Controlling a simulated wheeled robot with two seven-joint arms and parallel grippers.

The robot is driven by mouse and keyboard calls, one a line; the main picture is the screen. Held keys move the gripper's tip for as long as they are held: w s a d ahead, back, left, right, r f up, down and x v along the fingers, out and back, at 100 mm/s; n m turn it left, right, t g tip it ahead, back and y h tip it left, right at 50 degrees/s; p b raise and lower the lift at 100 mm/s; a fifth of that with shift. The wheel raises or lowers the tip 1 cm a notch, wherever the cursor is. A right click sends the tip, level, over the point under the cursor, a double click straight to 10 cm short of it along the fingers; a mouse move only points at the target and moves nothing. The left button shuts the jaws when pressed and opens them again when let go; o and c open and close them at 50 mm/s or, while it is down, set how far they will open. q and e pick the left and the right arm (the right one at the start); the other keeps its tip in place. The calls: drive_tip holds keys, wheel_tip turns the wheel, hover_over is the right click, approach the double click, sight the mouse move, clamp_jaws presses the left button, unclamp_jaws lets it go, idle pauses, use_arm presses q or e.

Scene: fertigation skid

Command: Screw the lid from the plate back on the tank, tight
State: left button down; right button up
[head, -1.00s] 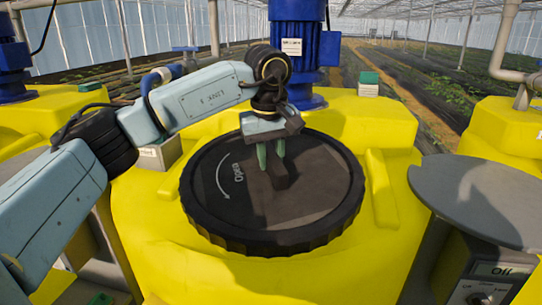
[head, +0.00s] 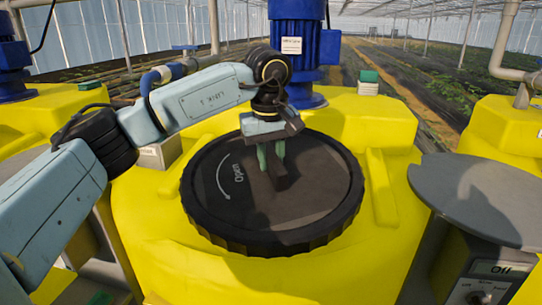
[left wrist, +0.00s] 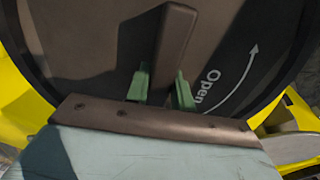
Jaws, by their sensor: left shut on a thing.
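The black round lid (head: 310,215) lies on top of the yellow tank (head: 150,225), over its opening. It looks level. A curved arrow and the word "Open" are printed on its top, and a raised bar handle (head: 281,182) crosses its middle. My left gripper (head: 271,160) reaches down over the lid, its green fingers shut on the handle. In the left wrist view the fingers stand on both sides of the handle (left wrist: 172,45). The grey round plate (head: 485,200) at the right is empty. My right gripper is not in view.
A blue motor (head: 297,50) stands on the tank just behind the lid. A control box (head: 485,285) reading "Off" sits below the plate. More yellow tanks (head: 510,135) stand at both sides. Pipes run at the upper right (head: 500,60).

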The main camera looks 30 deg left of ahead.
use_arm(q)
drive_tip(key=shift+w+f, duration=0.15)
drive_tip(key=shift+f, duration=0.65)
idle(0.6)
idle(0.8)
drive_tip(key=c, duration=1.1)
unclamp_jaws()
drive_tip(key=shift+f, duration=0.2)
drive_tip(key=o, duration=0.3)
drive_tip(key=shift+r, duration=0.1)
drive_tip(key=shift+c, duration=0.4)
clamp_jaws()
